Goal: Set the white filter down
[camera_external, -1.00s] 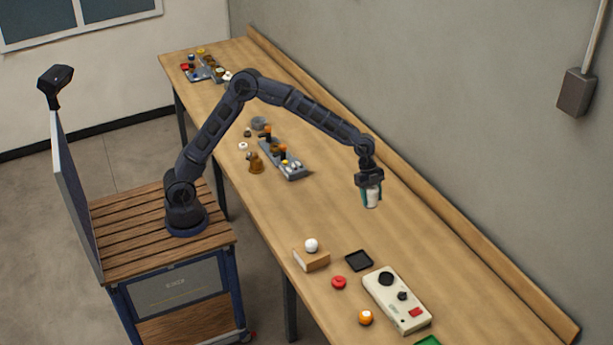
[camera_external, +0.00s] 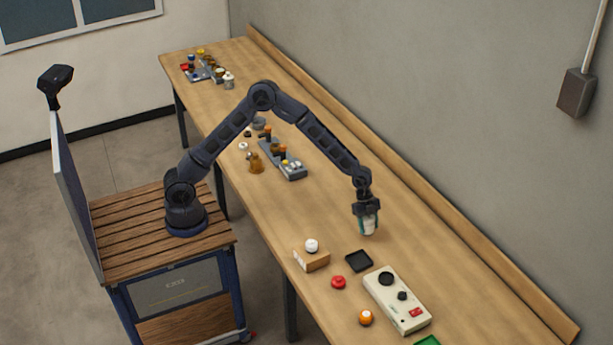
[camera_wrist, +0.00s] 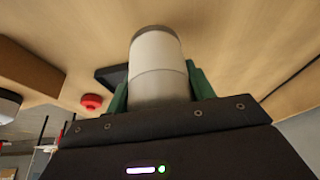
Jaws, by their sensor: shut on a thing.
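The white filter (camera_external: 368,226) is a white cylinder held upright in my gripper (camera_external: 366,218), low over the table or at its surface; I cannot tell if it touches. In the wrist view the filter (camera_wrist: 158,67), with a grey band at its far end, stands between the green fingers of my gripper (camera_wrist: 160,92), which are shut on it. The black square tray (camera_external: 358,261) lies just in front of the filter, apart from it, and also shows in the wrist view (camera_wrist: 110,75).
A cream box with black knobs (camera_external: 396,300) lies to the right. A wooden block with a white ball (camera_external: 312,246), a red button (camera_external: 338,282) and an orange-topped item (camera_external: 366,318) are nearby. A grey rack (camera_external: 283,160) stands behind. The wooden table (camera_external: 430,255) is clear toward the wall.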

